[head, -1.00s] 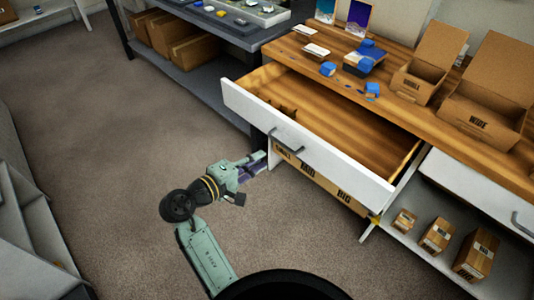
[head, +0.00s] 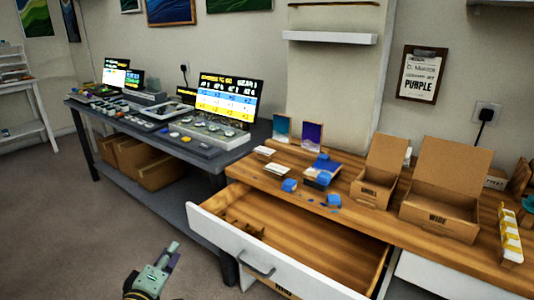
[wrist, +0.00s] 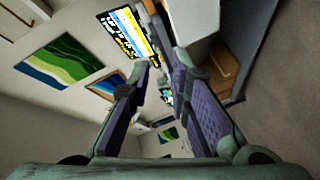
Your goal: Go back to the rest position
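My gripper (head: 171,255) is at the bottom of the head view, over the carpet, apart from and to the left of the open drawer (head: 255,250). In the wrist view my gripper (wrist: 160,68) shows two green fingers with purple pads, spread apart with nothing between them. The wrist view looks past the fingers at the wall, a picture and a screen, turned sideways. Most of my arm is out of the head view.
The open drawer juts out from the wooden counter (head: 415,240). On the counter stand a small carton (head: 378,175), a wide carton (head: 445,195) and blue pieces (head: 322,170). A dark bench (head: 190,155) with screens stands at the back left. The carpet (head: 60,240) at left is clear.

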